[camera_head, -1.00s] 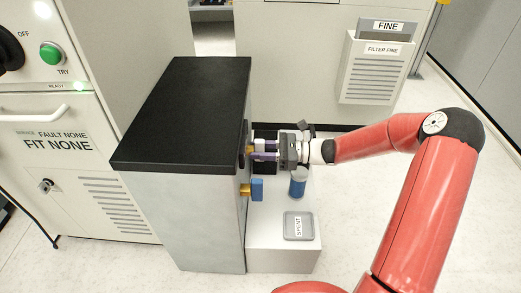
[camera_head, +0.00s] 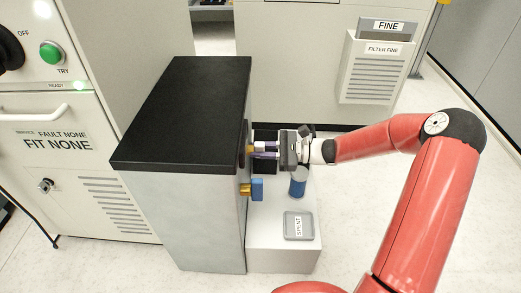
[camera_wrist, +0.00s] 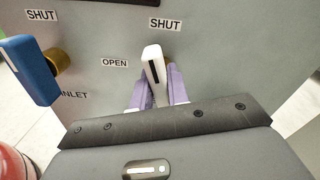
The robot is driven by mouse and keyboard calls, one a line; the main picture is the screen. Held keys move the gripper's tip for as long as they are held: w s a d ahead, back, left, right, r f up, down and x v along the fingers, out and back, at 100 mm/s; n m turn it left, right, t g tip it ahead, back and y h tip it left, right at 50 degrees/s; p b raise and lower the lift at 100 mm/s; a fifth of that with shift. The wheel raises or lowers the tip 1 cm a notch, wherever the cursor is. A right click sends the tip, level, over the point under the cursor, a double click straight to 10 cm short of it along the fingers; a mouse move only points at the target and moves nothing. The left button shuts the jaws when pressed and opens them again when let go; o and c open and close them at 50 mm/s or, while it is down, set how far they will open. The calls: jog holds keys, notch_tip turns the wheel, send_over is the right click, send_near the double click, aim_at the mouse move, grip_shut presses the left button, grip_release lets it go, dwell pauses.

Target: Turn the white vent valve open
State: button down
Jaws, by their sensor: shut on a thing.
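The white vent valve handle (camera_wrist: 153,62) shows in the wrist view as a white lever with a dark slot, on the grey panel. It points up and leans slightly left, just below the SHUT label (camera_wrist: 165,24) and to the right of the OPEN label (camera_wrist: 115,63). My gripper (camera_wrist: 158,92) has its two purple fingers closed on either side of the handle's lower part. In the head view my gripper (camera_head: 264,150) reaches in from the right to the cabinet's side, and the handle is partly hidden by the fingers.
A blue valve handle (camera_wrist: 29,70) on a brass stem sits left of the white one, near a SHUT label and an INLET label. Below my gripper stand a blue-grey cylinder (camera_head: 298,184) and a SPENT tray (camera_head: 299,226) on a white block.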

jog(key=n+b, duration=0.1)
jog(key=n, duration=0.2)
jog(key=shift+f+n, duration=0.1)
jog(key=shift+n, duration=0.3)
jog(key=n+b, duration=0.1)
jog(key=n, duration=0.2)
jog(key=shift+f+n, duration=0.1)
jog(key=shift+n, duration=0.2)
jog(key=n+b, duration=0.2)
jog(key=n, duration=0.1)
jog(key=shift+s+n, duration=0.1)
jog(key=shift+n, duration=0.2)
jog(key=shift+n+b, duration=0.5)
jog(key=shift+n, duration=1)
jog(key=c, duration=1.4)
grip_release()
jog(key=shift+o, duration=0.2)
jog(key=shift+d, duration=0.15)
